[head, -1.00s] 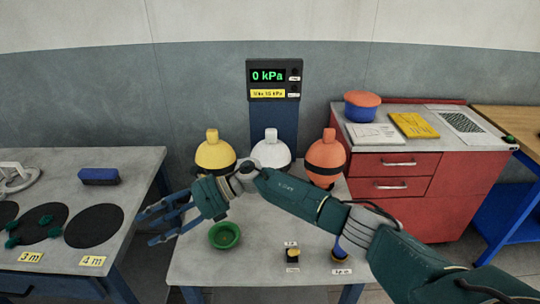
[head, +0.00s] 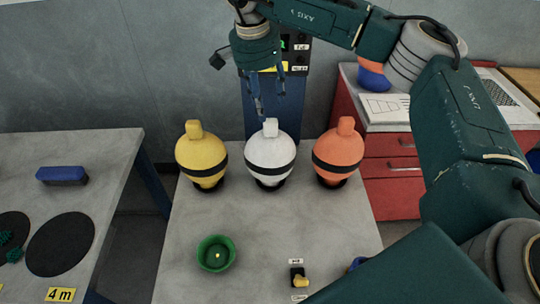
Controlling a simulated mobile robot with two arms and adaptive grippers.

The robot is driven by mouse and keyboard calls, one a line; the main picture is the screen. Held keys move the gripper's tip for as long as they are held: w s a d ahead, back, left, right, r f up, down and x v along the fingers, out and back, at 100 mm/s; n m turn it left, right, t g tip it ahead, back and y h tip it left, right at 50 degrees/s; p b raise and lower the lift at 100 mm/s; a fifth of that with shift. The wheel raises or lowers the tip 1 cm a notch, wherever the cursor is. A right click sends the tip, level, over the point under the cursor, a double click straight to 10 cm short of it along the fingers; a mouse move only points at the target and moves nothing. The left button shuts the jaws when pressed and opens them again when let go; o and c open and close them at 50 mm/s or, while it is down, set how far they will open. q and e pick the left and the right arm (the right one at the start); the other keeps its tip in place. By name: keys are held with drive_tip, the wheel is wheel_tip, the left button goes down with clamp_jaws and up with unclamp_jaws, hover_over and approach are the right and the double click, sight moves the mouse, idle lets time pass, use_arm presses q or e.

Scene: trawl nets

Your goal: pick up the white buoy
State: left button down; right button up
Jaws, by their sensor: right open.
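The white buoy (head: 270,152) stands upright on the grey table, with a black band around its middle and a knob on top. It is between the yellow buoy (head: 201,153) and the orange buoy (head: 338,150). My right gripper (head: 268,102) is above the white buoy's knob, its fingers pointing down, open and empty. The fingertips show close to the knob in the picture; whether they touch it I cannot tell. My left gripper is not in view.
A green bowl (head: 216,253) and a small yellow-and-black switch (head: 299,277) are on the table's (head: 250,225) near part. A gauge post (head: 257,108) stands behind the buoys. A red cabinet (head: 392,175) is at right. A side table (head: 90,160) holds a blue brush (head: 62,175).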

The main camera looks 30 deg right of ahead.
sight(270, 120)
drive_tip(key=shift+s+d+f, duration=0.1)
drive_tip(key=shift+s+f, duration=0.05)
drive_tip(key=shift+f, duration=0.75)
drive_tip(key=f+p, duration=0.1)
drive_tip(key=f, duration=0.1)
drive_tip(key=d+f+p, duration=0.1)
drive_tip(key=f+p, duration=0.1)
drive_tip(key=f, duration=0.1)
drive_tip(key=shift+s, duration=0.15)
drive_tip(key=shift+d+f, duration=0.1)
drive_tip(key=shift+f, duration=0.25)
drive_tip(key=shift+c, duration=0.2)
clamp_jaws()
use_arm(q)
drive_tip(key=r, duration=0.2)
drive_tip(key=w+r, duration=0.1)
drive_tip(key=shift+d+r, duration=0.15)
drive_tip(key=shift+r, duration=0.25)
